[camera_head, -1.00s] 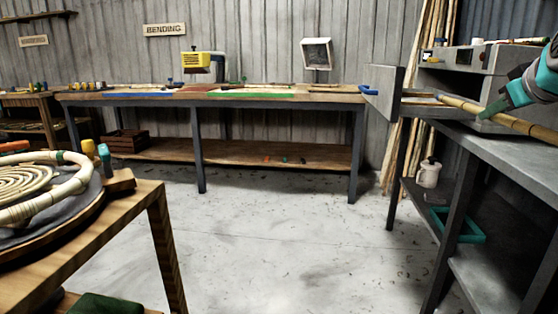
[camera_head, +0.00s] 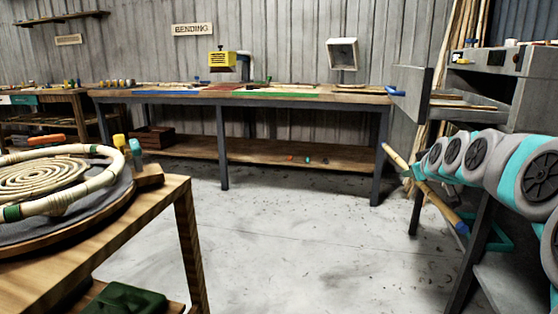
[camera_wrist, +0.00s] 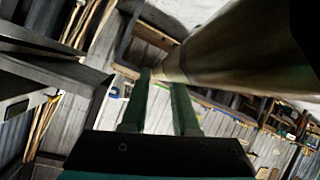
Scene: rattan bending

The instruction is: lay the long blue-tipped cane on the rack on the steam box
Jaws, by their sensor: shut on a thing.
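My gripper (camera_head: 412,174) is shut on a tan cane (camera_head: 437,201) at the right, in front of the bench that carries the steam box. The cane slants down to the right, and its lower end has a blue tip (camera_head: 462,229). In the wrist view my gripper (camera_wrist: 162,80) shows two green fingers at the cane (camera_wrist: 230,45), which runs large towards the upper right. The grey steam box (camera_head: 515,85) stands behind my arm with its door (camera_head: 408,92) swung open. The rack cannot be made out clearly.
My arm covers much of the right bench. A long workbench (camera_head: 300,95) stands along the back wall. A wooden table (camera_head: 165,205) with a coiled rattan piece (camera_head: 50,178) is at the near left. The floor (camera_head: 310,240) between them is clear.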

